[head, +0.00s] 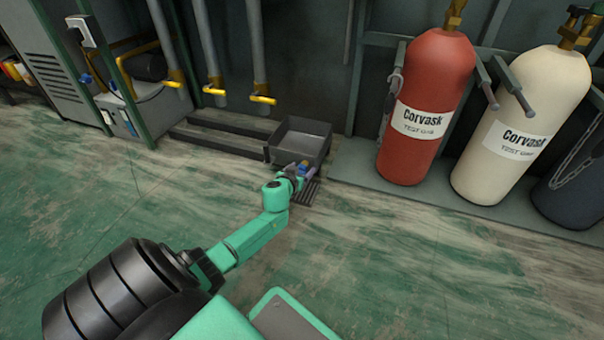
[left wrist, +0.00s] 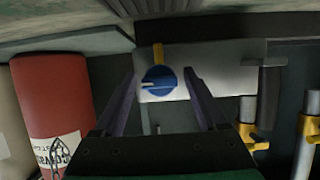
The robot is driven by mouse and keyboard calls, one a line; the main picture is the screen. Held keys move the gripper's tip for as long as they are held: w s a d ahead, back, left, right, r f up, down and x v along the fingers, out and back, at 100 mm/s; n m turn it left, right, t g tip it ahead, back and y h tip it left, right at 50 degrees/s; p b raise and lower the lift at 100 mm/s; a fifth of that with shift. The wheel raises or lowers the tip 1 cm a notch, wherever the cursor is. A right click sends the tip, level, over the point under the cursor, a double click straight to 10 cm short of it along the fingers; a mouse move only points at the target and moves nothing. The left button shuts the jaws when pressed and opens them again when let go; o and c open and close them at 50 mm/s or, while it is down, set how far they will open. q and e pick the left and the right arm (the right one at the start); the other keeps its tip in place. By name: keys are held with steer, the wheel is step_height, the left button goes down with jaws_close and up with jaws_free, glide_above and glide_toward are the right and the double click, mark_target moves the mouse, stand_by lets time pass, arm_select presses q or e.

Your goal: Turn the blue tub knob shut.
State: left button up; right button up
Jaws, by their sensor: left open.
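The blue tub knob (left wrist: 159,83) is round with a pale pointer line, and shows in the left wrist view between my two finger tips. It also shows as a small blue spot in the head view (head: 303,166), on the near side of the grey tub (head: 313,130). My left gripper (head: 298,171) is open at the knob, with one finger on each side of it in the left wrist view (left wrist: 160,80). Gaps show between the fingers and the knob, and I cannot tell whether either finger touches. My right gripper is not in view.
A dark grate (head: 308,194) lies on the floor below the tub. A red cylinder (head: 428,75) and a cream cylinder (head: 525,85) stand to the right. Pipes with yellow valve handles (head: 263,99) come down behind and left. The green floor in front is clear.

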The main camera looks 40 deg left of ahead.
arm_select(q)
steer(key=shift+w+a, duration=0.1)
steer(key=shift+w, duration=0.1)
jaws_close()
